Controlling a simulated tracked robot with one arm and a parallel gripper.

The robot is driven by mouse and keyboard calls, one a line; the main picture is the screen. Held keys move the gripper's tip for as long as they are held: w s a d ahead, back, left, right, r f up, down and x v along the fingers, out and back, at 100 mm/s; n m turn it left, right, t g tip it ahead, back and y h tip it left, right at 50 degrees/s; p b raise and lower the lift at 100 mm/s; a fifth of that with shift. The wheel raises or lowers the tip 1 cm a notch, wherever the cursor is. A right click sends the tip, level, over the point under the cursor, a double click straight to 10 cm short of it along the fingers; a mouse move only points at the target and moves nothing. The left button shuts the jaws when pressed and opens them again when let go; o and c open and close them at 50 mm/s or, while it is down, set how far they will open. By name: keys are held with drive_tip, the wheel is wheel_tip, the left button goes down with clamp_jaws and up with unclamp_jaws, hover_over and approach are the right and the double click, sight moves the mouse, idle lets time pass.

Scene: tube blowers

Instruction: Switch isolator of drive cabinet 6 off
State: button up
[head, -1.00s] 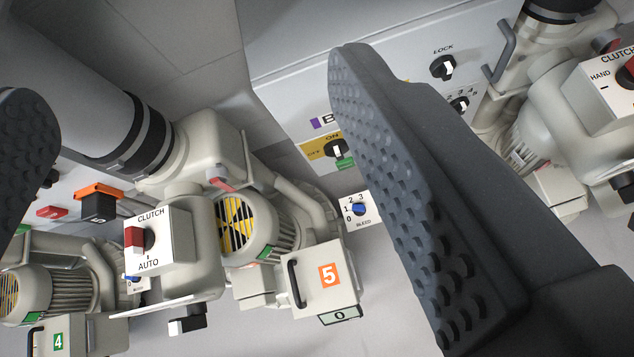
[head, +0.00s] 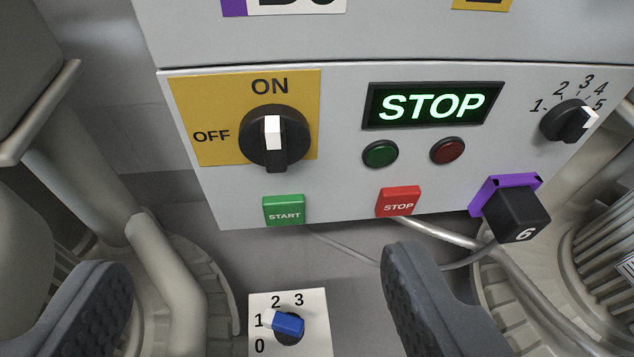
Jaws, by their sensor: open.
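The isolator (head: 274,139) is a black rotary knob with a white pointer on a yellow plate, upper left on the grey drive cabinet (head: 345,165). Its pointer is up at ON; OFF is marked on the left. A black plug (head: 516,216) numbered 6 sits in a purple frame at the cabinet's lower right. The large label at the top is cut off. My gripper (head: 250,300) is open and empty, its two fingers low in the picture, below the isolator and apart from it.
Green START (head: 284,211) and red STOP (head: 398,202) buttons sit under the isolator and a lit STOP display (head: 433,105). A numbered selector knob (head: 568,121) is at right. A blue-handled knob (head: 288,326) shows between my fingers. Pale machine housings flank both sides.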

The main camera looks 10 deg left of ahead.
sight(274, 142)
drive_tip(key=b+x, duration=0.4)
drive_tip(key=x, duration=1)
drive_tip(key=shift+d+f, duration=0.15)
drive_tip(key=shift+f, duration=0.1)
drive_tip(key=c, duration=0.9)
